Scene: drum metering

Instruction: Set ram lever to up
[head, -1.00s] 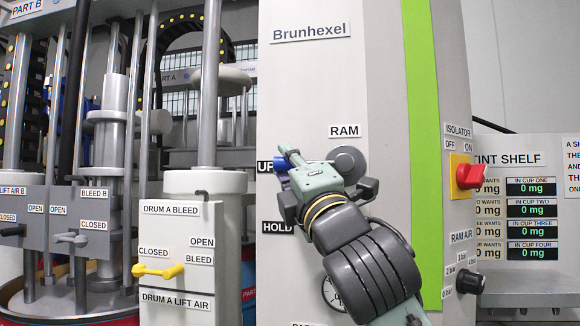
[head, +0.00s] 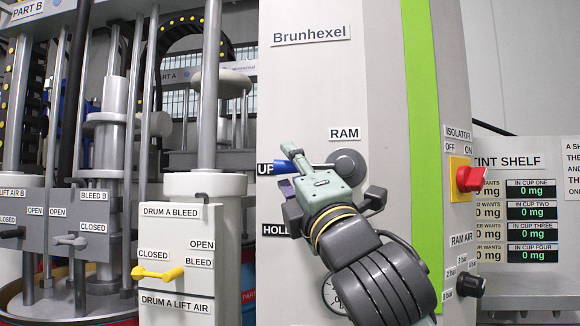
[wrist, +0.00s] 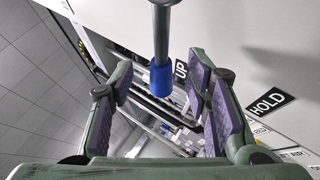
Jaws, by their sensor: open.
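The ram lever has a round grey hub (head: 347,165) under the RAM label and a blue grip (head: 280,168). It points left, with its grip end at the UP label (head: 264,169), partly covering it. The HOLD label (head: 276,230) is lower down. In the wrist view the blue grip (wrist: 162,76) hangs on its grey rod, beside the UP label (wrist: 181,69). My gripper (wrist: 160,90) is open and empty, its purple-padded fingers apart on either side of the grip's line. In the head view my gripper (head: 289,178) covers part of the lever's arm.
The isolator's red knob (head: 470,178) and the black ram air knob (head: 470,284) are on the right of the Brunhexel column (head: 310,90). The yellow drum A bleed lever (head: 158,272) sticks out at left. A gauge is partly hidden behind my arm.

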